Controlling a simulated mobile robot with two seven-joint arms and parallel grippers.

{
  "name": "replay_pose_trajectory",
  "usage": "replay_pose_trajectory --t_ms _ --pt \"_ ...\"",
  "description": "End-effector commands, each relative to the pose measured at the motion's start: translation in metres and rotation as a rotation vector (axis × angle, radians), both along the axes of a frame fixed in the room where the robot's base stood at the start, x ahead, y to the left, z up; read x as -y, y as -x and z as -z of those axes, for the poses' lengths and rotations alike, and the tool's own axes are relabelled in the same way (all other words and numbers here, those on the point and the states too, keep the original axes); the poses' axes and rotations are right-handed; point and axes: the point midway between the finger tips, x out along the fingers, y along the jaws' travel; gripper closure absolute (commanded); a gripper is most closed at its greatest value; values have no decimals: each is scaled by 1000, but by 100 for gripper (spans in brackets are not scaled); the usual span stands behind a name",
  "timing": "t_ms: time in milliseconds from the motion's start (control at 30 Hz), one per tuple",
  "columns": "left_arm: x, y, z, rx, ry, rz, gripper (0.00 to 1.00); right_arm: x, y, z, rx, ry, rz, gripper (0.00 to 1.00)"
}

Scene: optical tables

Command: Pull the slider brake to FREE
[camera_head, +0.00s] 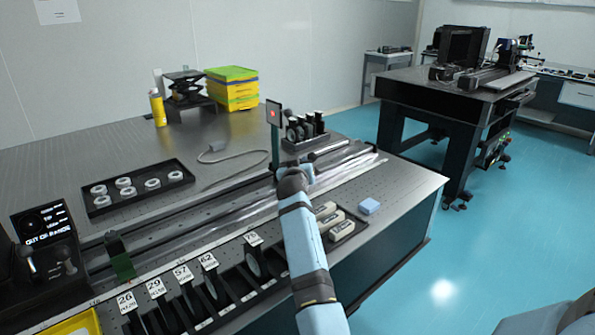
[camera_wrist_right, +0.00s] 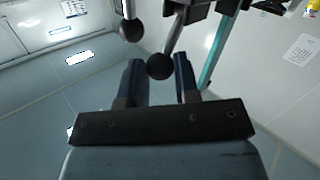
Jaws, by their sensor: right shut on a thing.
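In the right wrist view, a lever with a black ball knob (camera_wrist_right: 160,66) hangs from a dark block (camera_wrist_right: 205,6), which I take to be the slider. The fingers of my right gripper (camera_wrist_right: 158,76) are on either side of this knob, shut on it. A second ball knob (camera_wrist_right: 131,30) hangs to the left, outside the fingers. In the head view my right gripper (camera_head: 303,172) is over the rail (camera_head: 215,225), beside a green post with a red-dotted card (camera_head: 273,114). The slider and brake lever are hidden there by my gripper, and no FREE mark is readable. My left gripper is not in view.
A black tray of white rings (camera_head: 137,188) lies left of the rail. Numbered holders (camera_head: 183,275) line the front. Dark mounts (camera_head: 305,130) stand behind the gripper. A black readout (camera_head: 45,222) stands far left.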

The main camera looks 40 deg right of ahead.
Motion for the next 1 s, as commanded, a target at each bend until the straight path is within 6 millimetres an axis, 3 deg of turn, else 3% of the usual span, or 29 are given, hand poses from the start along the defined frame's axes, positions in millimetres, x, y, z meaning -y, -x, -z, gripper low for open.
replay_pose_trajectory --t_ms 433,467,567,833,1000 --pt "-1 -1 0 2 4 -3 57 0 0 1 8 -2 -1 95" --pt "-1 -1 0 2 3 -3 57 0 0 1 8 -3 0 66" --pt "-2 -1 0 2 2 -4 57 0 0 1 8 -2 -1 46" --pt "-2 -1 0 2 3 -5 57 0 0 0 6 -1 0 46" --pt "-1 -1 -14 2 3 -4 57 0 -2 -7 -28 2 -1 46"
